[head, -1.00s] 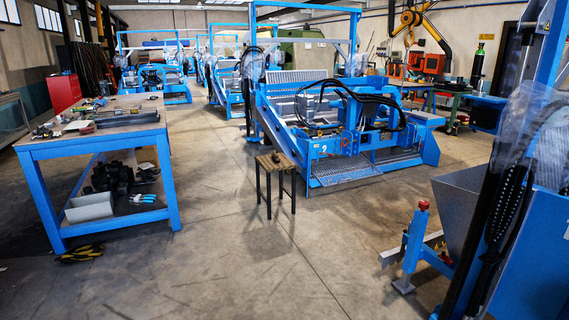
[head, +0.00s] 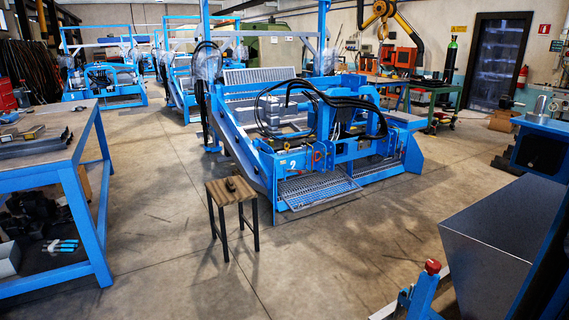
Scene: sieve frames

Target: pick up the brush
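A small wooden-topped stool (head: 231,191) with dark legs stands on the floor a little left of the middle in the head view. A small dark object, possibly the brush (head: 231,184), lies on its top; it is too small to identify surely. Neither of my grippers is in view.
A blue workbench (head: 78,175) with tools on it stands at the left. A large blue sieve machine (head: 300,150) stands just behind the stool. Blue and grey machinery (head: 500,215) fills the right front. The concrete floor (head: 190,285) before the stool is clear.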

